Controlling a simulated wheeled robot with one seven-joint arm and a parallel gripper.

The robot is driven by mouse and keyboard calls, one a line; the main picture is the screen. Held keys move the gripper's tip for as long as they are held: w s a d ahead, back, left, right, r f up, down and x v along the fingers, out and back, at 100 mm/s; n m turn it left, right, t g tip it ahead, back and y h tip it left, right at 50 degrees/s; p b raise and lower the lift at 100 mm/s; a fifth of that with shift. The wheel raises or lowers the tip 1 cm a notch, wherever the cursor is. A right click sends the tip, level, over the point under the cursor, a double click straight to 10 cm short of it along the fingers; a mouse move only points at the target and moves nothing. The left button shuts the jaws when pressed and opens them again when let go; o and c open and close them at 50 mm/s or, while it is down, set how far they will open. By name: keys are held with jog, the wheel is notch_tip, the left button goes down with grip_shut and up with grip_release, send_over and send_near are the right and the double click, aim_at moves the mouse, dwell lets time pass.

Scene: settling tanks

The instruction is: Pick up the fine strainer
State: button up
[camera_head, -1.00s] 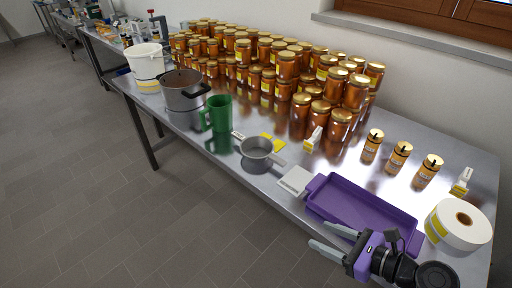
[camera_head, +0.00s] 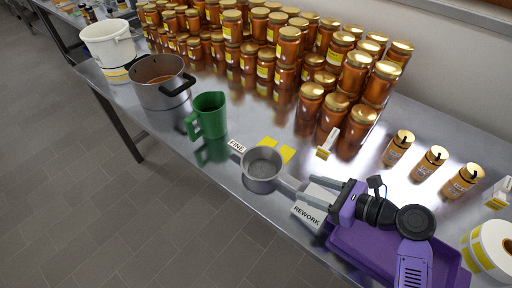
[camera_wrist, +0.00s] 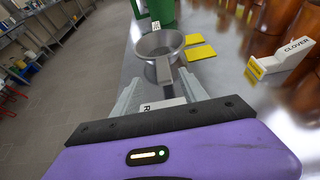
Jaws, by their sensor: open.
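The fine strainer (camera_head: 262,166) is a grey round pan with a handle, standing on the metal table near its front edge. A small card reading FINE (camera_head: 237,146) lies beside it. My gripper (camera_head: 308,194) is open, with its two fingers pointing left toward the strainer. The strainer's handle reaches toward the fingers. In the wrist view the strainer (camera_wrist: 160,46) is ahead, and its handle comes back toward the space between the fingers (camera_wrist: 165,92). The fingers do not hold it.
A green jug (camera_head: 209,116) and a steel pot (camera_head: 160,84) stand left of the strainer. Yellow cards (camera_head: 287,153) lie behind it. A REWORK card (camera_head: 308,215) and purple tray (camera_head: 345,250) are under and beside my gripper. Honey jars (camera_head: 310,100) crowd the back.

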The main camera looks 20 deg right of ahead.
aim_at(286, 177)
jog(key=x, duration=0.2)
jog(key=shift+w, duration=0.4)
jog(key=x, duration=0.5)
jog(key=shift+w+a+p, duration=0.2)
jog(key=shift+w+p, duration=0.15)
jog(key=shift+p, duration=0.05)
grip_shut()
